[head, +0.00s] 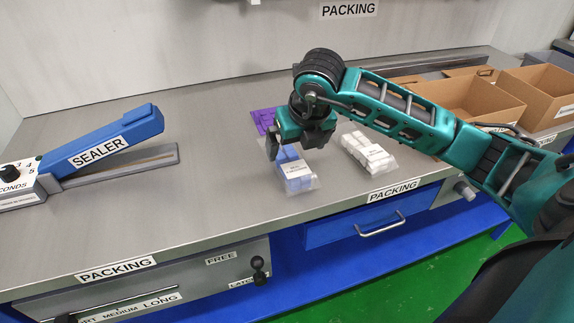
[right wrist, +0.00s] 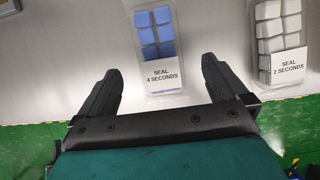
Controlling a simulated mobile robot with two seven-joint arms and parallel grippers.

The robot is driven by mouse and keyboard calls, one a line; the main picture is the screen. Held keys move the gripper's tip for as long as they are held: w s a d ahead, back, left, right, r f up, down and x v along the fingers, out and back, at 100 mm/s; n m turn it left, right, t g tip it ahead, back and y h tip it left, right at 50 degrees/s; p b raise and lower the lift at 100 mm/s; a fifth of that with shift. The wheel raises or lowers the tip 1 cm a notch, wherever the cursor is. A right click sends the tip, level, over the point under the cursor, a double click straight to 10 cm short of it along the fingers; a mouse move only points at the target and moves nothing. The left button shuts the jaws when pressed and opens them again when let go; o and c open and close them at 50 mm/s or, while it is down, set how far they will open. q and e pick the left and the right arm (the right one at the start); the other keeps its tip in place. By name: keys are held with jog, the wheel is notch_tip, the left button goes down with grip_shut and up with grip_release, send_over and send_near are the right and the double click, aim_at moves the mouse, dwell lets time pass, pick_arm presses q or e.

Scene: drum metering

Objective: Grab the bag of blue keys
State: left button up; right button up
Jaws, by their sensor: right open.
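The bag of blue keys (head: 297,178) lies flat on the metal counter, a clear bag with blue blocks and a white label. In the right wrist view the bag of blue keys (right wrist: 158,42) lies ahead of and between the fingers, its label reading "SEAL 4 SECONDS". My right gripper (head: 283,147) is just above the far end of the bag in the head view. In the right wrist view its fingers (right wrist: 160,85) are spread apart with nothing between them touching. My left gripper is not in view.
A bag of white keys (head: 368,153), labelled "SEAL 2 SECONDS" in the right wrist view (right wrist: 280,40), lies to the right. A purple item (head: 263,119) lies behind the gripper. A blue sealer (head: 105,147) stands left; cardboard boxes (head: 470,101) stand right.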

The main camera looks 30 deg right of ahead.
aim_at(290, 160)
jog(key=x, duration=0.7)
jog(key=shift+w+a+f, duration=0.15)
jog(key=shift+f, duration=0.1)
jog(key=shift+c, duration=0.3)
jog(key=shift+r, duration=0.1)
jog(key=c, duration=1)
jog(key=shift+c, duration=0.2)
